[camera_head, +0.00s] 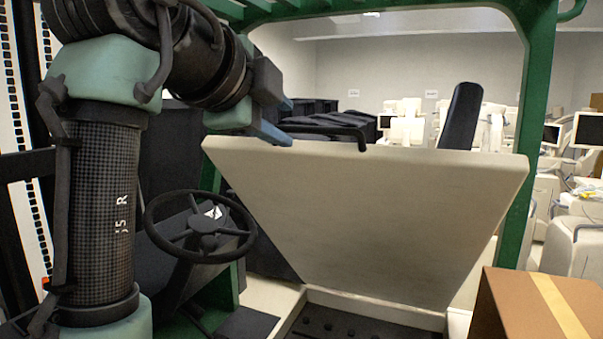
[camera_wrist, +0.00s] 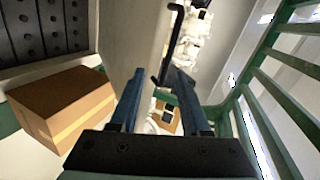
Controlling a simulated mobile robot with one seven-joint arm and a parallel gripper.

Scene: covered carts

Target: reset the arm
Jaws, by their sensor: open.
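My gripper (camera_head: 272,132) is at the top left edge of a large beige panel (camera_head: 365,220). The panel stands tilted up, wider at the top than at the bottom. A black bar handle (camera_head: 325,131) runs along its top edge and shows beyond the fingertips in the wrist view (camera_wrist: 171,48). Whether a finger touches the handle or panel I cannot tell. My arm bends over from the left.
A green frame (camera_head: 528,120) surrounds the cart. A black steering wheel (camera_head: 200,228) stands at left, below my gripper. A brown cardboard box (camera_head: 530,305) sits at lower right. A black studded floor (camera_head: 355,324) lies below the panel. White equipment (camera_head: 408,125) crowds the background.

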